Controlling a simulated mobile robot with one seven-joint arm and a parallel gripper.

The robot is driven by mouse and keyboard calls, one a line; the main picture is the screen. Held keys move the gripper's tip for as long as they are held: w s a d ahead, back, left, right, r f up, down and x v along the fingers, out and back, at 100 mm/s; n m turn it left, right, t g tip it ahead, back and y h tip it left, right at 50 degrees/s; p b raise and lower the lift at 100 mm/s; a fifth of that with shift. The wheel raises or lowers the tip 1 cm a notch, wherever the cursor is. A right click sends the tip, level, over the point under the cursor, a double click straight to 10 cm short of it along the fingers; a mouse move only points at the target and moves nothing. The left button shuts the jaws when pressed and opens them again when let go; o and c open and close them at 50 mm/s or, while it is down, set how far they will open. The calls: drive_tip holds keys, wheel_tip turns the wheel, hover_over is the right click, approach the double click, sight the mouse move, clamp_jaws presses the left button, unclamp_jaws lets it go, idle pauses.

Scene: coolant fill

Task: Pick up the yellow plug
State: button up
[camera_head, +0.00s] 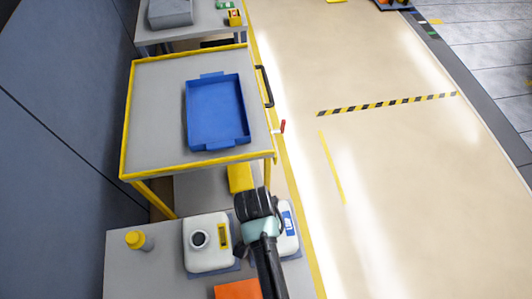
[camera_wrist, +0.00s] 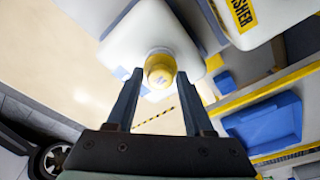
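The yellow plug (camera_wrist: 160,70) sits on the neck of a white canister (camera_wrist: 122,42) in the wrist view. My gripper (camera_wrist: 160,80) is open, with its two dark fingers on either side of the plug and a small gap showing at each side. I cannot tell how far the fingertips reach down past it. In the head view my gripper (camera_head: 258,203) is over the right-hand white canister (camera_head: 289,240), and the arm hides the plug there.
A second white canister (camera_head: 222,257) with a dark open neck stands to the left. A small yellow-capped bottle (camera_head: 138,240) is farther left. A yellow-edged cart (camera_head: 155,100) with a blue tray (camera_head: 216,110) stands behind. Open floor (camera_head: 390,180) lies to the right.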

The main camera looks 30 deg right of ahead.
clamp_jaws()
wheel_tip(320, 180, up, 10)
drive_tip(key=b, duration=0.1)
drive_tip(key=shift+b, duration=0.35)
drive_tip(key=shift+f, duration=0.1)
